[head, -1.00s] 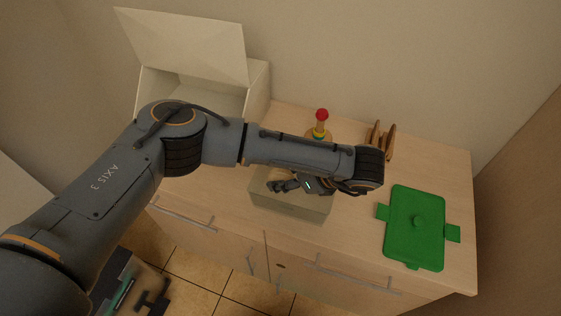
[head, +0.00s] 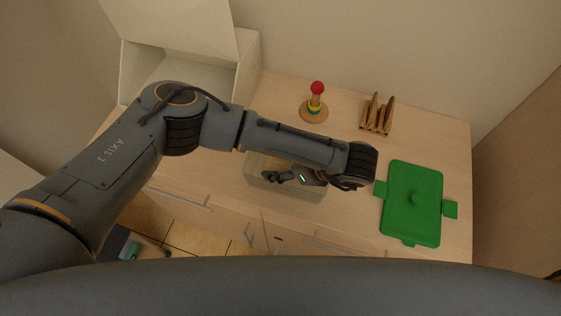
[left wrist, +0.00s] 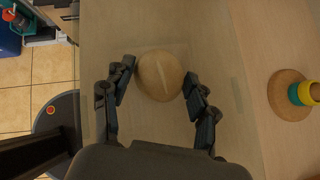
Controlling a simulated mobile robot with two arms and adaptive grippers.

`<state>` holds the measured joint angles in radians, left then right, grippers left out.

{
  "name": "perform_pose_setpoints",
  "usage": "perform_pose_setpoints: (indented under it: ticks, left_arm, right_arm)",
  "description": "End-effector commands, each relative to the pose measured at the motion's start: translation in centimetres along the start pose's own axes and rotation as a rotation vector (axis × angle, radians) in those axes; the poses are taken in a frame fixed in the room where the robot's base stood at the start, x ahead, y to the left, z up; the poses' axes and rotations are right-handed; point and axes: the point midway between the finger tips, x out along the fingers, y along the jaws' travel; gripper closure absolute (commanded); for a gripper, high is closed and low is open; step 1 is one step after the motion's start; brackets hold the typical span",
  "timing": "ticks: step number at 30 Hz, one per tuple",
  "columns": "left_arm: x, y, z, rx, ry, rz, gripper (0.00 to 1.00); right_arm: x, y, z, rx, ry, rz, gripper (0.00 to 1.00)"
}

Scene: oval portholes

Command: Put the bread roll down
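The bread roll (left wrist: 160,76), round and tan with a pale score line, shows in the left wrist view. It lies between and slightly beyond the fingertips of my left gripper (left wrist: 158,72). The fingers are spread, with what look like narrow gaps on both sides of the roll. In the head view my left gripper (head: 279,177) is over a pale, shallow box (head: 290,193) on the cabinet top, and the roll is hidden there. I cannot tell for sure whether the roll rests on the box's bottom. My right gripper is not in view.
A cream bin (head: 185,68) with its lid raised stands at the back left. A ring stacker (head: 315,108) with a red ball and a wooden rack (head: 376,118) stand behind the arm. A green panel with a knob (head: 413,222) lies at the right. My other arm crosses the bottom.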

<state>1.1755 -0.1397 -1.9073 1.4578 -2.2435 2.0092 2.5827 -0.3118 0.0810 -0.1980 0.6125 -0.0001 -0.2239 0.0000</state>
Motion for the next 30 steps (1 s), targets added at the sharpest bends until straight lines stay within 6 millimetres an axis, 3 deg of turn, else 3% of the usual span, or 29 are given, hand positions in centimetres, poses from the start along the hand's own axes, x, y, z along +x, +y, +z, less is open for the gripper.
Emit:
perform_pose_setpoints:
  ticks: [4,11,24,30]
  left_arm:
    - [0.0,0.0,0.1,-0.001,-0.001,0.000,0.39]
    - [-0.5,0.0,0.4,0.000,-0.001,-0.002,0.39]
    - [-9.0,-0.2,0.2,-0.002,-0.003,-0.007,0.39]
    - [-11.5,-0.1,0.2,-0.002,-0.002,-0.003,0.39]
  right_arm:
    - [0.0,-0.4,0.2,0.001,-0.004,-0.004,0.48]
    - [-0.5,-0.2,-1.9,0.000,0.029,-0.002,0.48]
    - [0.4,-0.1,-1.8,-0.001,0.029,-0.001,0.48]
    - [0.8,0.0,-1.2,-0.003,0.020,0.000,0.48]
